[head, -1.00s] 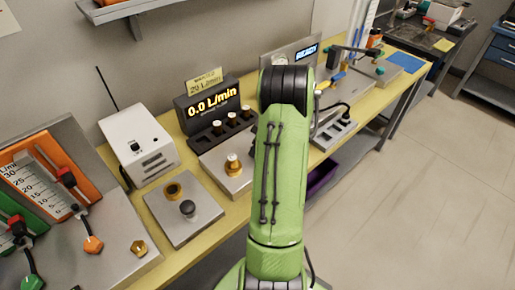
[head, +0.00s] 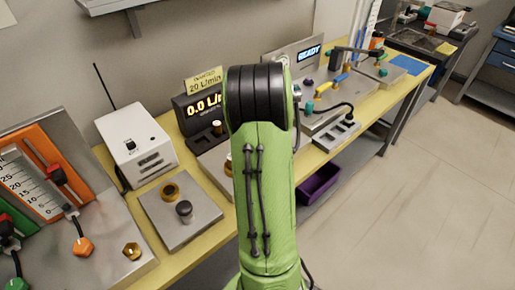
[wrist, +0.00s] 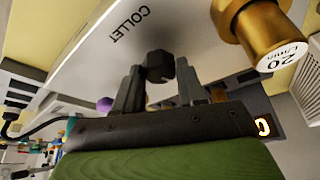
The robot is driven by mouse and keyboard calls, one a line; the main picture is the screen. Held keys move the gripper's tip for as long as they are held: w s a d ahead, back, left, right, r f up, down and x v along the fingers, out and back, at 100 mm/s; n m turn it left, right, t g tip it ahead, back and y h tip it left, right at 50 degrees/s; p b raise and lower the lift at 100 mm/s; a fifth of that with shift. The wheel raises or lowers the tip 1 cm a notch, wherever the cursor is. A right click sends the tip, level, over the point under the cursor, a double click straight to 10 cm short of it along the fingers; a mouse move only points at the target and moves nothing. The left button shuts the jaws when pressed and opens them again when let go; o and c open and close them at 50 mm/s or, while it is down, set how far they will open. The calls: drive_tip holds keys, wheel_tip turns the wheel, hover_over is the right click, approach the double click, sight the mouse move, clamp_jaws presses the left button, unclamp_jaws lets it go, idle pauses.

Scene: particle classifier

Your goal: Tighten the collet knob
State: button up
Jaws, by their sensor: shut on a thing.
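The collet knob (wrist: 158,66) is a small dark faceted knob in the wrist view, on a pale metal face lettered COLLET (wrist: 130,22). My gripper (wrist: 160,76) has one grey finger on each side of the knob and is shut on it. A brass cylinder (wrist: 258,32) with a white label reading 20 L/min stands to the right of the knob. In the head view, my green arm hides the gripper and the knob. Only an edge of a brass part (head: 229,165) shows beside the arm.
A white box (head: 137,145) and a metal plate (head: 185,212) with a brass ring and dark knob stand left of my arm. A purple bin (head: 318,182) sits below the bench at right.

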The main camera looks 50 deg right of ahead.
drive_tip(key=m, duration=0.2)
drive_tip(key=m+g+h, duration=0.1)
drive_tip(key=m, duration=0.1)
drive_tip(key=shift+w+a+m+g, duration=0.1)
drive_tip(key=shift+w+m+g, duration=0.05)
drive_tip(key=shift+m+g, duration=0.15)
drive_tip(key=m+g, duration=0.1)
drive_tip(key=m, duration=0.1)
drive_tip(key=m+g, duration=0.1)
drive_tip(key=m, duration=0.2)
drive_tip(key=shift+w+h, duration=0.15)
drive_tip(key=shift+h, duration=0.15)
drive_tip(key=m+g, duration=0.1)
drive_tip(key=m, duration=0.2)
drive_tip(key=m+g, duration=0.1)
drive_tip(key=m, duration=0.2)
drive_tip(key=shift+w, duration=0.1)
drive_tip(key=m+g+y, duration=0.1)
drive_tip(key=m, duration=0.1)
drive_tip(key=m+y, duration=0.1)
drive_tip(key=m, duration=0.2)
drive_tip(key=shift+w+g+p, duration=0.1)
drive_tip(key=shift+g+p, duration=0.25)
drive_tip(key=shift+g, duration=0.05)
drive_tip(key=shift+m, duration=0.3)
drive_tip(key=o, duration=1.1)
